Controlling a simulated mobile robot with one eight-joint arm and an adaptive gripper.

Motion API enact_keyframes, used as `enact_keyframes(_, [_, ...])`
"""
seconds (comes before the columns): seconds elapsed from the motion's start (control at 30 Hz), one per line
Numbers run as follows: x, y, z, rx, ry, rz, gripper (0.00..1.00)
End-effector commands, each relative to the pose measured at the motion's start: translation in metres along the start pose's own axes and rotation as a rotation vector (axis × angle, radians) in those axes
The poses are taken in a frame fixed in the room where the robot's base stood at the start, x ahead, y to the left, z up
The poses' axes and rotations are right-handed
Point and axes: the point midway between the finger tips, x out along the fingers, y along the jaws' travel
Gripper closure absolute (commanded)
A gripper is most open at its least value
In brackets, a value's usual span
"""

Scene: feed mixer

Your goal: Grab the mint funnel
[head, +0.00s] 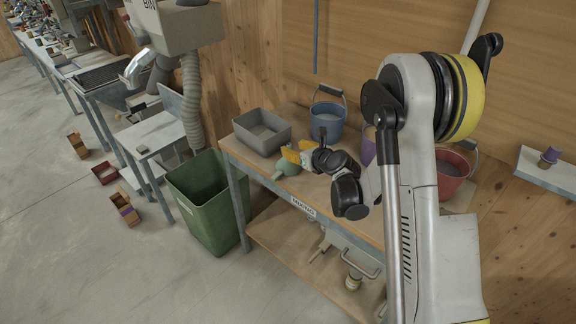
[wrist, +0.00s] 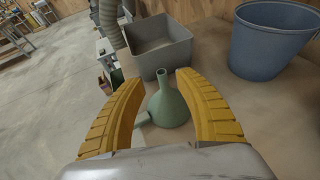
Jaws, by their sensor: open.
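The mint funnel (wrist: 168,108) stands on the wooden bench top with its wide end down and its narrow spout up. In the wrist view it shows between and beyond my two yellow fingers, with a short handle or stub at its lower left. In the head view the funnel (head: 288,167) is at the bench's front edge, partly hidden by my gripper. My gripper (wrist: 160,90) is open and empty, its fingers on either side of the funnel in the picture. It also shows in the head view (head: 296,153). I cannot tell if a finger touches the funnel.
A grey bin (head: 262,133) stands behind the funnel and a blue bucket (head: 327,118) to its right. A red bucket (head: 452,174) is farther right. A green waste bin (head: 208,200) stands on the floor by the bench's left end. Bare wood (wrist: 205,60) lies between bin and bucket.

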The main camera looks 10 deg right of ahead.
Motion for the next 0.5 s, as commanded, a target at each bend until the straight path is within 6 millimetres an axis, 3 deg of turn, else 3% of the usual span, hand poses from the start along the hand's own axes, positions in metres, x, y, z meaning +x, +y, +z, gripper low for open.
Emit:
enact_keyframes(0.27, [0.042, -0.003, -0.004, -0.001, 0.0, 0.002, 0.6])
enact_keyframes(0.5, [0.045, -0.003, -0.002, -0.001, 0.001, 0.001, 0.6])
